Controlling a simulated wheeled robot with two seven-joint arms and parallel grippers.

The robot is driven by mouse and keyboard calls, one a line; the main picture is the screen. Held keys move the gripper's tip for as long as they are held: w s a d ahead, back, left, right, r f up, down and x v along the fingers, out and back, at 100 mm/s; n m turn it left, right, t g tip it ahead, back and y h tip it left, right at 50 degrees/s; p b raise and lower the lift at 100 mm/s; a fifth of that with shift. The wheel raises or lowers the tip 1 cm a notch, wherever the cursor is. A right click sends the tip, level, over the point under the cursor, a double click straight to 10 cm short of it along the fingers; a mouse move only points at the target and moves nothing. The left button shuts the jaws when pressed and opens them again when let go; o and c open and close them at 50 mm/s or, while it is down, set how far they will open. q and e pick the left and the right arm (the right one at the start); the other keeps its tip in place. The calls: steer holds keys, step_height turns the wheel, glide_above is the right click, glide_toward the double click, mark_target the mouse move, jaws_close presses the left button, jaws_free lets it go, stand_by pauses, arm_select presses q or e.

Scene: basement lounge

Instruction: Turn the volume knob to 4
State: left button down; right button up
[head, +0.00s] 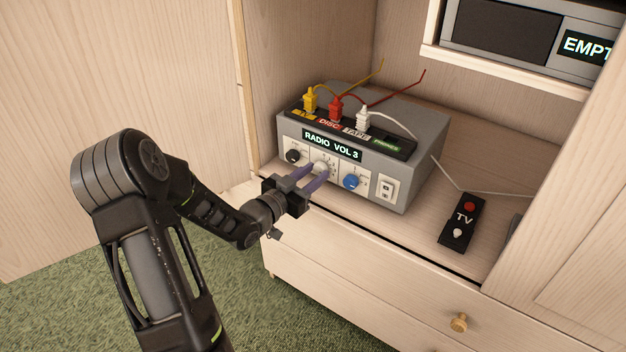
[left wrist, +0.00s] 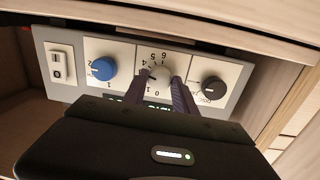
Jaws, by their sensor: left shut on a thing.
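The grey stereo box (head: 400,185) stands on the cabinet shelf, its display (head: 331,146) reading "RADIO VOL 3". The volume knob (head: 320,168) is the light-coloured middle one on the front panel, with a numbered dial. In the left wrist view the dial appears upside down and the knob (left wrist: 157,73) sits between my fingers. My left gripper (head: 318,176), with purple fingers, is shut on this knob. The fingers partly hide it and some of the dial numbers. My right gripper is in neither view.
A black knob (head: 293,156) and a blue knob (head: 352,181) flank the volume knob closely. A white switch (head: 387,188) is at the panel's right. Yellow, red and white plugs stand on top.

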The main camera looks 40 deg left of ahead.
arm_select(q)
steer(key=shift+m+b, duration=1)
steer(key=shift+m, duration=0.3)
steer(key=c, duration=1)
jaws_free()
steer(key=shift+s, duration=0.1)
steer(key=s+p, duration=0.1)
steer(key=s, duration=0.6)
steer(key=shift+s+r+p, duration=0.25)
steer(key=shift+s+p, duration=0.05)
